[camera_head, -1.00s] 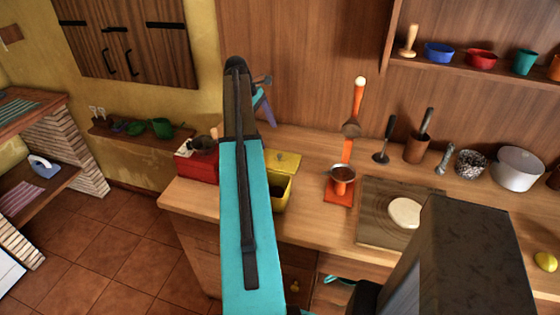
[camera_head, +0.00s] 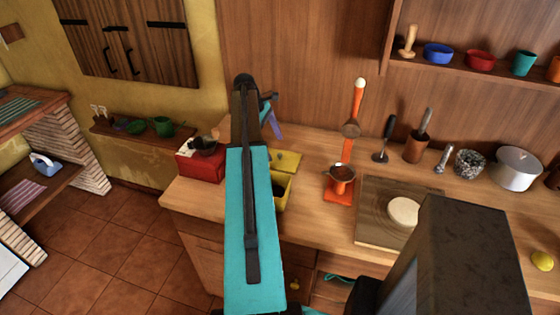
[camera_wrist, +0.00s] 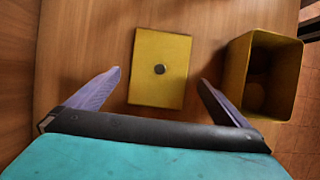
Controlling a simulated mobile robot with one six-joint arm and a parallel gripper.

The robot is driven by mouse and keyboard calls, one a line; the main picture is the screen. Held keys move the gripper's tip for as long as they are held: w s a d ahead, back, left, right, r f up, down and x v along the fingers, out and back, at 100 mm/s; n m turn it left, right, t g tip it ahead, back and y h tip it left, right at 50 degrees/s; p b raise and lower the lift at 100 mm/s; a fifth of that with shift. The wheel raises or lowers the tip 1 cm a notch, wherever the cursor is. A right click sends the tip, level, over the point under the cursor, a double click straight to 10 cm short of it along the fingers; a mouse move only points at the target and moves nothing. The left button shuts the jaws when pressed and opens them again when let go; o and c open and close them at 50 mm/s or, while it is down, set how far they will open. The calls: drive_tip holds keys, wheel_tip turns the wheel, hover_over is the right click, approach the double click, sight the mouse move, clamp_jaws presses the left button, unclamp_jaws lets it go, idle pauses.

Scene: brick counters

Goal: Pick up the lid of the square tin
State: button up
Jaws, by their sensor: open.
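In the head view the lid (camera_head: 288,159) shows behind the tin (camera_head: 284,188), which my arm partly hides. My gripper (camera_wrist: 160,77) is open and empty, its purple fingers spread on either side of the lid. In the head view one purple finger (camera_head: 275,127) shows beyond my arm.
A red box (camera_head: 200,167) stands left of my arm on the counter (camera_head: 320,240). An orange stand (camera_head: 340,190) with a small bowl and a wooden board (camera_head: 375,230) with a pale round are to the right. Bare counter surrounds the lid.

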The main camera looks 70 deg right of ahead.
sight(277, 158)
drive_tip(key=shift+p+x, duration=1.2)
drive_tip(key=shift+x, duration=1.4)
drive_tip(key=shift+w, duration=0.1)
drive_tip(key=c, duration=0.8)
